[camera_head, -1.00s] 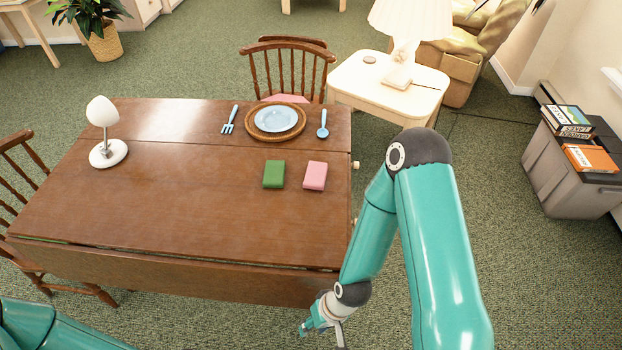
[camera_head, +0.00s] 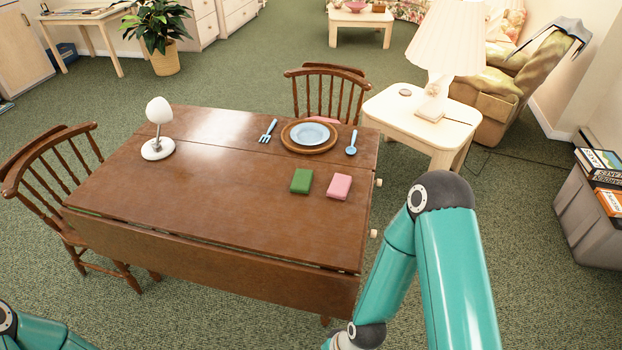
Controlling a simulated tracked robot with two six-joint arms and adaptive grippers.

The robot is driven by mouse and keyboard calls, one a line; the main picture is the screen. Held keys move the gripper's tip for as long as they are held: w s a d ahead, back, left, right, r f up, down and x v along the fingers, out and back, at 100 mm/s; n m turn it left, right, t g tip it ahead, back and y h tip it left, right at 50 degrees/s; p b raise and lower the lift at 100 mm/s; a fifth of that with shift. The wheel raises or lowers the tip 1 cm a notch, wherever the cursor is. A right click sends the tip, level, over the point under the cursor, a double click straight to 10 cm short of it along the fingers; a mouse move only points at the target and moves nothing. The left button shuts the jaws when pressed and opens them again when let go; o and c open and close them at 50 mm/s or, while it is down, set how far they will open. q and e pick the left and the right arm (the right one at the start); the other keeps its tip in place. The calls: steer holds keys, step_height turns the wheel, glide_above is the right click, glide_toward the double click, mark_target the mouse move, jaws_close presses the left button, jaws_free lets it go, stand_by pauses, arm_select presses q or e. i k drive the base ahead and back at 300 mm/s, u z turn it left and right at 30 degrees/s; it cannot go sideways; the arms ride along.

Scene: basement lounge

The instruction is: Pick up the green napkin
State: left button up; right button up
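The green napkin (camera_head: 301,181) is a small folded block lying flat on the brown wooden table (camera_head: 200,200), right of its middle. A pink napkin (camera_head: 339,186) lies just to its right, with a small gap between them. My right arm comes in from the lower right, beside the table's right end; its gripper is below the picture's bottom edge. Only a bit of my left arm shows in the bottom left corner, and its gripper is out of view. Nothing touches the green napkin.
A white lamp (camera_head: 158,128) stands at the table's left. A side table (camera_head: 385,108) and chairs (camera_head: 50,180) flank it. The table's front half is clear.

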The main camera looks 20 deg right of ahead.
mark_target(301, 181)
steer(key=u, duration=0.05)
steer(key=i, duration=0.9)
steer(key=z, duration=0.2)
steer(key=k, duration=0.85)
steer(key=u, duration=0.15)
steer(key=i, duration=0.6)
